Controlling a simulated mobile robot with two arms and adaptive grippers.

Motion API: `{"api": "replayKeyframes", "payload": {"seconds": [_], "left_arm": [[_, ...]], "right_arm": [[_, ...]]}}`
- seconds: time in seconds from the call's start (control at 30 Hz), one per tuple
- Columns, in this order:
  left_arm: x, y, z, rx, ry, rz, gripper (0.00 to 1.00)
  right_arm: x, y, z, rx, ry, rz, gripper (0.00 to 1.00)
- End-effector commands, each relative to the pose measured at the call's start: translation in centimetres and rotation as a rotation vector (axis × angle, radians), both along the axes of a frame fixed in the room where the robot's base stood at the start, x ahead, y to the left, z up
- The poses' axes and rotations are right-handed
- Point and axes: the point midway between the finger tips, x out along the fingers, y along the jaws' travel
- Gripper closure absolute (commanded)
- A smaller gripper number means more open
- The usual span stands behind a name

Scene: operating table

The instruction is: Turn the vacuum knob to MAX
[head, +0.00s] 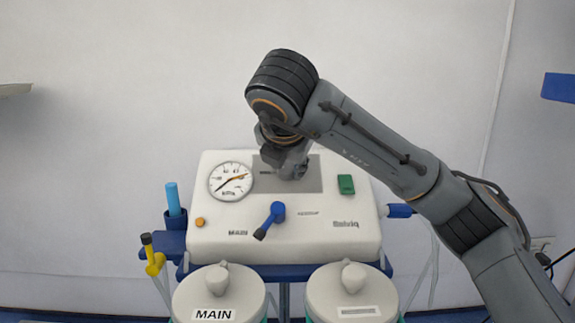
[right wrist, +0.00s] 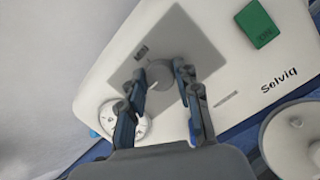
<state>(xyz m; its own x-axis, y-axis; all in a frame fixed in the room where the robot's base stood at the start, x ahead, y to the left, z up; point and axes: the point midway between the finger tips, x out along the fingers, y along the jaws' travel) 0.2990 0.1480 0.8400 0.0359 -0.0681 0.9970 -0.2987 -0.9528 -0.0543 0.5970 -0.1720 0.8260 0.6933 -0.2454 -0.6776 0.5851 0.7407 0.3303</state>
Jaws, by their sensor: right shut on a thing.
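The white vacuum unit (head: 285,244) stands upright with a grey panel (head: 312,180) at its upper middle. The grey knob (right wrist: 183,72) on that panel shows in the right wrist view, between my right fingertips. My right gripper (right wrist: 172,75) reaches down from above and is shut on the knob. In the head view the right gripper (head: 290,165) covers the knob, and its setting cannot be read. Small dark lettering beside the knob is too small to read. The round gauge (head: 231,181) is left of the panel. My left gripper is not in view.
A blue lever (head: 277,212) sits below the panel, and a green switch (head: 346,184) is to its right. Two lidded canisters (head: 219,291) (head: 351,291) stand in front. A yellow valve (head: 153,260) hangs at the left.

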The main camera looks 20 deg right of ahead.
Motion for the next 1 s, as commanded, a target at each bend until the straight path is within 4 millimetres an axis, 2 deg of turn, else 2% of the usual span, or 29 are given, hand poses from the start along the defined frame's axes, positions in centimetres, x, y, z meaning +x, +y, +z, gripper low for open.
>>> {"api": "replayKeyframes", "payload": {"seconds": [0.3, 0.77, 0.8, 0.9, 1.0], "left_arm": [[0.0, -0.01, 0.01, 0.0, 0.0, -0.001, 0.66], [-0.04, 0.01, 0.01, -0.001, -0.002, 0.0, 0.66], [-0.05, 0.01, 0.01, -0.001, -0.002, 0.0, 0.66], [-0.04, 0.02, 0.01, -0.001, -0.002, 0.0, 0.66], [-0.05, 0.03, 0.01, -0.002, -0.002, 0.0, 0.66]], "right_arm": [[-0.03, 0.06, -0.04, 0.05, -0.013, -0.071, 0.99], [-0.04, 0.08, -0.07, 0.057, -0.015, -0.081, 0.99], [-0.04, 0.07, -0.06, 0.057, -0.015, -0.081, 0.61], [-0.03, 0.06, -0.06, 0.056, -0.014, -0.08, 0.45], [-0.03, 0.06, -0.05, 0.056, -0.014, -0.08, 0.45]]}}
